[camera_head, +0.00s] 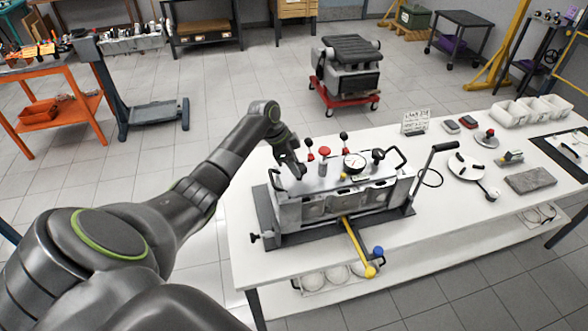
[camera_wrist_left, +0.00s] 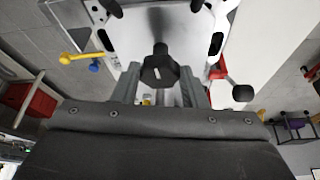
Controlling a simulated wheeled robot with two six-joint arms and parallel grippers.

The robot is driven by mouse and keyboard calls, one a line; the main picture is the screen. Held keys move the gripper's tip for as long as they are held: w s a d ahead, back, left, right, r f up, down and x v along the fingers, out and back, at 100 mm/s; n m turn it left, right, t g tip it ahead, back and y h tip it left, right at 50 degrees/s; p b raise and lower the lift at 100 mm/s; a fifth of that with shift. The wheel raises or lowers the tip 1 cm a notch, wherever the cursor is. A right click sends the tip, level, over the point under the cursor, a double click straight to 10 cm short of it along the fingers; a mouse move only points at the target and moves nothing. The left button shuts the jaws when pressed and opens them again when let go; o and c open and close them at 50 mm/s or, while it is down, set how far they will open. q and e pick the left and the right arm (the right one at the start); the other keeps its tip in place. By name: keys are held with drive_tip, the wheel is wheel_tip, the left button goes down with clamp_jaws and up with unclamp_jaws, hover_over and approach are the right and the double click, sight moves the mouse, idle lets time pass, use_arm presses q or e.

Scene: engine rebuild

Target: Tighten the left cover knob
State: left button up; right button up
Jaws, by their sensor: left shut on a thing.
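The engine block with its metal cover (camera_head: 330,182) sits on a dark base plate on the white table. My left gripper (camera_head: 296,172) reaches down over the left end of the cover. In the left wrist view the left cover knob (camera_wrist_left: 160,71), black and faceted with a white mark, sits between the two grey fingers of my left gripper (camera_wrist_left: 159,92), which are shut on it. In the head view the gripper hides this knob. Another black knob (camera_head: 378,155) stands at the cover's right end. My right gripper is in neither view.
A round gauge (camera_head: 355,161), a red knob (camera_head: 324,151) and black-balled levers (camera_head: 343,136) rise from the cover close to my gripper. A yellow-handled lever (camera_head: 357,248) sticks out in front. The table's right side holds white bins (camera_head: 512,116) and a round plate (camera_head: 466,166).

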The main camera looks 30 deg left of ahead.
use_arm(q)
drive_tip(key=m+g+b, duration=0.1)
drive_tip(key=m+b, duration=0.1)
drive_tip(key=m+g+b, duration=0.1)
drive_tip(key=m+b, duration=0.2)
drive_tip(key=w+m+g+h+b, duration=0.1)
drive_tip(key=m+b, duration=0.2)
drive_tip(key=shift+f, duration=0.35)
drive_tip(key=shift+w+m+g+b, duration=0.15)
drive_tip(key=shift+m+g+b, duration=0.15)
drive_tip(key=shift+m+b, duration=0.7)
drive_tip(key=m, duration=0.1)
drive_tip(key=m+g+b, duration=0.1)
drive_tip(key=shift+w+r+m, duration=0.15)
drive_tip(key=shift+m, duration=0.25)
drive_tip(key=m, duration=0.1)
drive_tip(key=m+g+y, duration=0.1)
drive_tip(key=m, duration=0.1)
drive_tip(key=shift+w+d+b, duration=0.15)
drive_tip(key=shift+d+b, duration=0.05)
drive_tip(key=shift+b, duration=0.1)
drive_tip(key=shift+m+g+y+b, duration=0.4)
drive_tip(key=shift+m+g, duration=0.1)
drive_tip(key=shift+m, duration=0.9)
drive_tip(key=shift+d+m, duration=0.1)
drive_tip(key=shift+m, duration=0.2)
drive_tip(key=o, duration=1)
drive_tip(key=shift+w, duration=0.1)
drive_tip(key=shift+r, duration=0.1)
